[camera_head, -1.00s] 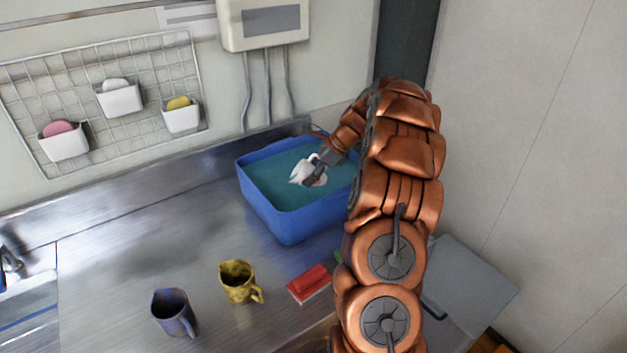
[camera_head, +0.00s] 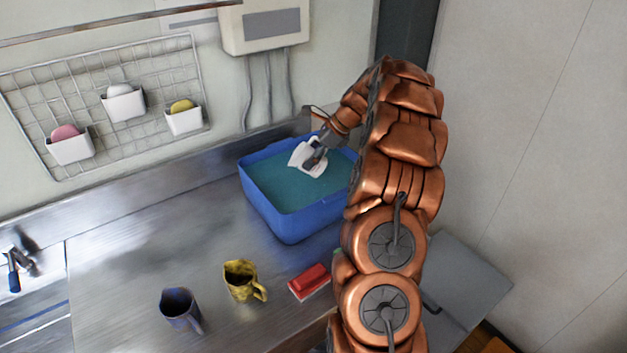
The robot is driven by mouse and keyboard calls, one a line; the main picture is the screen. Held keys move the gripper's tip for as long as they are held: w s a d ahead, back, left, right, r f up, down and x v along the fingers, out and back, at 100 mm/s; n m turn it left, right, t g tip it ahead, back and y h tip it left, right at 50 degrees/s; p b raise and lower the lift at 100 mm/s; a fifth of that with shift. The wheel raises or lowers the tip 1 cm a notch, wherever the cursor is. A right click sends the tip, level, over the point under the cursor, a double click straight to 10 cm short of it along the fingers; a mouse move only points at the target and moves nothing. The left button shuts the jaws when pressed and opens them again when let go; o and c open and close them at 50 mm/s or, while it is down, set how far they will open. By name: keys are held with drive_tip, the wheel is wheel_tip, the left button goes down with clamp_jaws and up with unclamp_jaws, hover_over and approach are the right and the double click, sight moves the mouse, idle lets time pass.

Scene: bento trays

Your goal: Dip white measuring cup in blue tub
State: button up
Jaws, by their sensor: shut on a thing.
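The white measuring cup (camera_head: 304,158) is over the blue tub (camera_head: 292,225), toward its back part, and looks tilted. The tub stands on the steel counter and holds teal liquid (camera_head: 290,186). My gripper (camera_head: 314,156) is shut on the cup, at the cup's right side, and partly hides it. The cup seems to be above the liquid, though its lower edge overlaps the liquid in the picture, so I cannot tell if it touches. My arm hides the tub's right end.
A yellow mug (camera_head: 241,281) and a blue-grey mug (camera_head: 180,310) stand on the counter in front. A red-and-white brush or sponge (camera_head: 309,281) lies near the counter's front edge. A wire rack (camera_head: 90,95) with soap holders hangs on the wall. The counter left of the tub is clear.

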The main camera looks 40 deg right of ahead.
sight(310, 149)
drive_tip(key=shift+r+p, duration=2.55)
drive_tip(key=shift+r, duration=1.45)
